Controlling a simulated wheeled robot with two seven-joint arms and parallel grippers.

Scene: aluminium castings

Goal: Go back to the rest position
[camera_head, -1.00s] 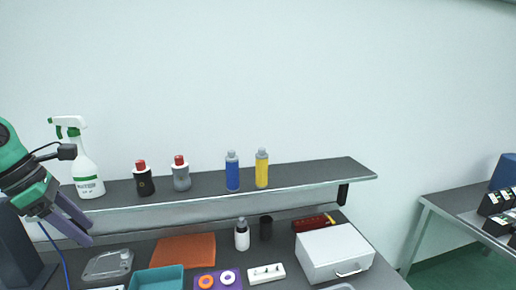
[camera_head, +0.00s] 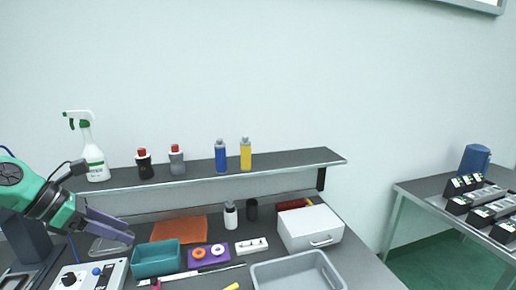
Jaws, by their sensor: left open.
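My left gripper (camera_head: 112,228) comes in from the left side of the head view, over the left part of the workbench. Its two dark fingers point right and slightly down, parted from each other, with nothing between them. It hangs in front of a clear plastic lid-like tray (camera_head: 104,247), partly hiding it. My right gripper is not in the view.
A shelf (camera_head: 215,177) above the workbench holds a spray bottle (camera_head: 94,160) and several smaller bottles. The bench carries a teal bin (camera_head: 157,273), a grey tray (camera_head: 259,280), a white case (camera_head: 310,228) and a control box (camera_head: 113,276). Another table (camera_head: 421,196) stands at right.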

